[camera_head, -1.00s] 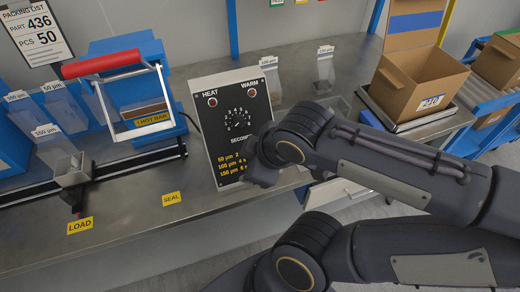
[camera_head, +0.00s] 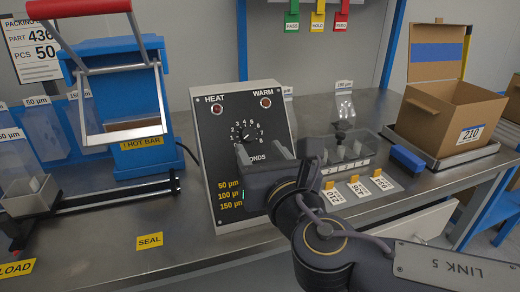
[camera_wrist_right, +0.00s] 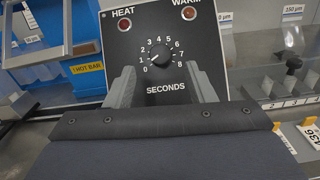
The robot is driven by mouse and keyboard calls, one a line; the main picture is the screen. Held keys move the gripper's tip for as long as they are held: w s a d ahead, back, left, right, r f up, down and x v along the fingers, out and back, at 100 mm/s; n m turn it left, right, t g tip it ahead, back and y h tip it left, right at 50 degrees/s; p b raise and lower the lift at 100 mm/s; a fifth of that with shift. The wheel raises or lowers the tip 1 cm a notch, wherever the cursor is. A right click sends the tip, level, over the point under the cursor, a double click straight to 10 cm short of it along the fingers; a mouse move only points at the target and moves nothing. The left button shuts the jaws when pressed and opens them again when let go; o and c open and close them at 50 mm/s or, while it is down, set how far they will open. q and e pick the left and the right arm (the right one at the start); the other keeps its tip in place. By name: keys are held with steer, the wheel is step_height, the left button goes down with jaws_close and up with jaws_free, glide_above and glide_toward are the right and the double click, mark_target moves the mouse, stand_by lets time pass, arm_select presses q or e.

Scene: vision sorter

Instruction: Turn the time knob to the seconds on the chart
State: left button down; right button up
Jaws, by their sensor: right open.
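The time knob (camera_head: 248,133) is a small black knob inside a ring of white numbers on the black front of the control box (camera_head: 208,160). In the right wrist view the knob (camera_wrist_right: 160,58) has a white mark pointing lower left, near 1. The yellow chart (camera_head: 229,195) lists 50, 100 and 150 µm; my right gripper hides its seconds column. My right gripper (camera_head: 264,154) is open and empty before the panel, below the knob in the head view. In the right wrist view its fingers (camera_wrist_right: 163,84) stand apart, left and right below the knob. My left gripper is not in view.
A blue hot-bar sealer (camera_head: 125,90) with a red handle stands left of the box. A clear tray (camera_head: 345,150), tags and a blue block (camera_head: 407,158) lie right. An open carton (camera_head: 450,115) stands farther right. The bench front left of the box is mostly clear.

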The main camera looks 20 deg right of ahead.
mark_target(250, 136)
steer(key=w+b, duration=0.1)
steer(key=w, duration=0.4)
steer(key=shift+a, duration=0.1)
steer(key=shift+f, duration=0.1)
steer(key=c, duration=1)
